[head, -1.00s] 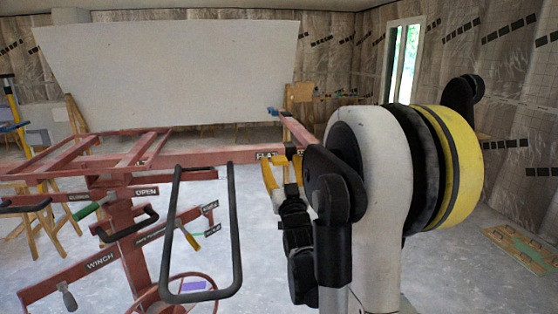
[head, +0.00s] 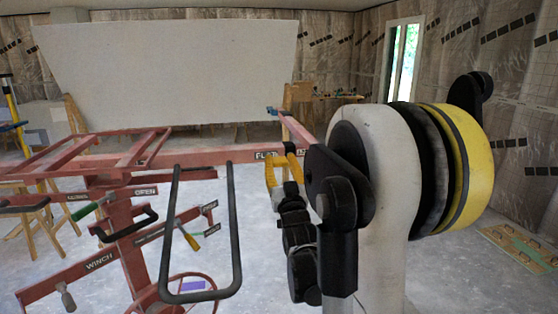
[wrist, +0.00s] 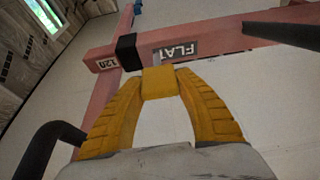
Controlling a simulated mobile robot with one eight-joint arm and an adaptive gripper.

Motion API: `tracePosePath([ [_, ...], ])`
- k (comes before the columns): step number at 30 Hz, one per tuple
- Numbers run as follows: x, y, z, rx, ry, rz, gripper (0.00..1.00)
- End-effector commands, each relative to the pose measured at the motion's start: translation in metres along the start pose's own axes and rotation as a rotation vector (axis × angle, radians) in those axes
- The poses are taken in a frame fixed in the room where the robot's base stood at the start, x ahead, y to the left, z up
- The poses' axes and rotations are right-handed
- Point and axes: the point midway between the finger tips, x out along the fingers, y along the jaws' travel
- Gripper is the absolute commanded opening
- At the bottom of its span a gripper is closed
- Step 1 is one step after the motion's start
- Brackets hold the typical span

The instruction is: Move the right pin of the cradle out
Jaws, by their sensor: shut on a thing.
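The cradle is a red metal frame at the left and middle of the head view, with its near crossbar (head: 210,156) running to the right. In the wrist view the crossbar (wrist: 215,38) bears a "FLAT" label and a "120" label, with a black block (wrist: 127,52) between them. A short grey stem, apparently the right pin (wrist: 157,57), shows above the fingertips; the rest is hidden. In the head view my gripper (head: 278,160) is at the bar's right part.
A large white panel (head: 170,70) stands behind the cradle. A black looped handle (head: 235,230) hangs in front of it. The red winch stand (head: 110,255) is at lower left. Floor at right is mostly clear, apart from a board (head: 520,245).

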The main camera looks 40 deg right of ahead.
Motion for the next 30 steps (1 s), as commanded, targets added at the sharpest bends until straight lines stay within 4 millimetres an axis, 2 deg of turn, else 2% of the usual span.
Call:
tracePosePath([
  [1, -0.009, 0.0, -0.003, 0.0, 0.0, 0.0, 0.0],
  [4, -0.019, 0.0, -0.007, 0.0, 0.0, 0.0, 0.0],
  [11, -0.019, 0.0, -0.008, 0.0, 0.0, 0.0, 0.0],
  [12, -0.019, 0.0, -0.008, 0.0, 0.0, 0.0, 0.44],
  [14, -0.019, 0.0, -0.007, 0.0, 0.0, 0.0, 0.62],
  [24, -0.021, 0.0, -0.007, 0.0, 0.0, 0.0, 0.62],
  [26, -0.027, 0.0, -0.007, 0.0, -0.001, 0.0, 0.62],
  [30, -0.05, 0.0, -0.007, 0.0, 0.0, 0.001, 0.62],
])
